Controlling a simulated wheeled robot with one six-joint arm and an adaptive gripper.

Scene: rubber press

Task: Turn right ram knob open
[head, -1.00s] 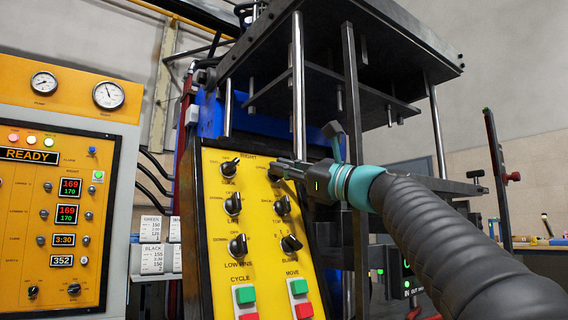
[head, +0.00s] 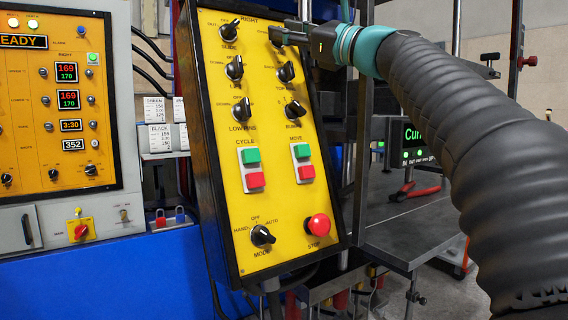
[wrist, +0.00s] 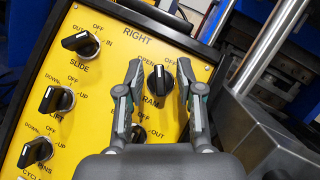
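The yellow control panel (head: 262,205) carries black rotary knobs under the heading RIGHT. In the wrist view the RAM knob (wrist: 160,80) is black on a silver collar, its grip bar near vertical, with OPEN and OFF lettered above it. I cannot tell exactly which label it points at. My gripper (wrist: 160,72) is open, one finger on each side of this knob, with visible gaps. In the head view my gripper (head: 288,35) reaches the panel's top right and partly hides the knob.
The SLIDE knob (wrist: 80,42) is left of the RAM knob; the knob below is partly behind my gripper. Green and red buttons, a MODE knob (head: 262,236) and a red STOP button (head: 317,226) sit lower. Metal press posts (wrist: 270,45) stand close on the right.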

